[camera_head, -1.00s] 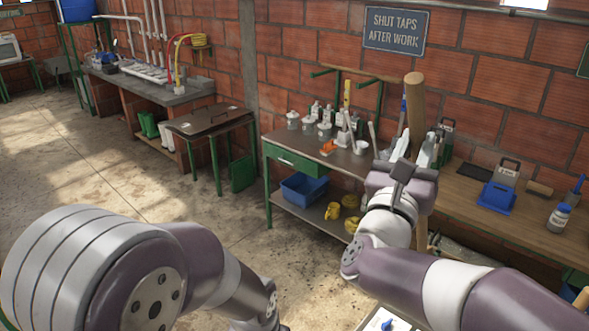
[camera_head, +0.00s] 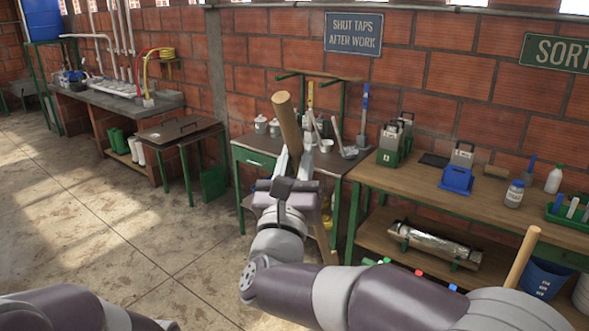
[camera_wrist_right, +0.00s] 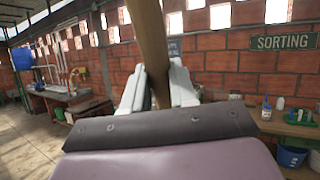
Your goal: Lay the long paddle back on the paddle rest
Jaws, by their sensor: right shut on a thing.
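The long paddle shows as a thick wooden shaft (camera_head: 285,115), steeply tilted, its round end up. My right gripper (camera_head: 292,165) is shut on the shaft, in front of the tool table. In the right wrist view the shaft (camera_wrist_right: 151,45) stands between the two pale fingers. Its lower part passes behind my right wrist and shows again below; its far end is hidden. The green bracket frame with pegs (camera_head: 343,83) at the brick wall, which looks like the paddle rest, is behind and above the table, apart from the paddle. Only part of my left arm shows at bottom left.
The table (camera_head: 244,156) below the bracket frame holds cups, bottles and upright brushes. A wooden workbench (camera_head: 400,184) to the right carries a blue-based device (camera_head: 457,178) and bottles. A low lidded table (camera_head: 178,131) stands left. The floor at left is clear.

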